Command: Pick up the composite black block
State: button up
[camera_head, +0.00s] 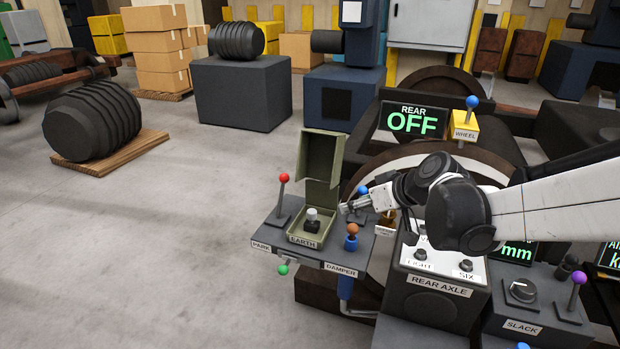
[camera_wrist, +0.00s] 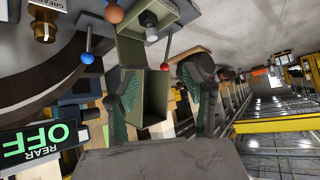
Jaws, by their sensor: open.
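No object in view is clearly marked as a composite black block. Black ribbed objects show in the head view: one (camera_head: 92,120) lies on a pallet at the left, another (camera_head: 237,40) on a dark block at the back. I cannot tell whether either is the block. My gripper (camera_head: 352,207) is just right of the olive box labelled EARTH (camera_head: 324,185), whose lid stands up. In the wrist view my gripper (camera_wrist: 165,92) is open. The olive lid (camera_wrist: 148,97) appears between its fingers; I cannot tell whether they touch it. No held object shows.
Around the box stand a red-knobbed lever (camera_head: 283,180) and an orange-knobbed damper lever (camera_head: 351,236). The REAR AXLE console (camera_head: 435,285) lies under my arm. A screen reads REAR OFF (camera_head: 412,120). The floor at the left is largely clear.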

aim_at(315, 215)
jog(key=w+a+f+n+y+b, duration=0.1)
jog(key=w+a+f+b, duration=0.1)
jog(key=w+f, duration=0.2)
jog(key=w+a+f+n+b, duration=0.1)
jog(key=w+a+f+b, duration=0.1)
jog(key=w+f, duration=0.3)
jog(key=w+a+f+y+b, duration=0.1)
jog(key=w+a+f+b, duration=0.1)
jog(key=w+f, duration=0.3)
jog(key=shift+w+a+f+n+t+y, duration=0.3)
jog(key=shift+a+f+n+t, duration=0.1)
jog(key=shift+a+f, duration=0.1)
jog(key=shift+s+a+b+x, duration=0.15)
jog(key=shift+b+x, duration=0.3)
jog(key=shift+x, duration=0.85)
jog(key=shift+s+a+b+x, duration=0.1)
jog(key=shift+b+x, duration=0.3)
jog(key=shift+x, duration=0.9)
jog(key=shift+d, duration=0.1)
grip_shut()
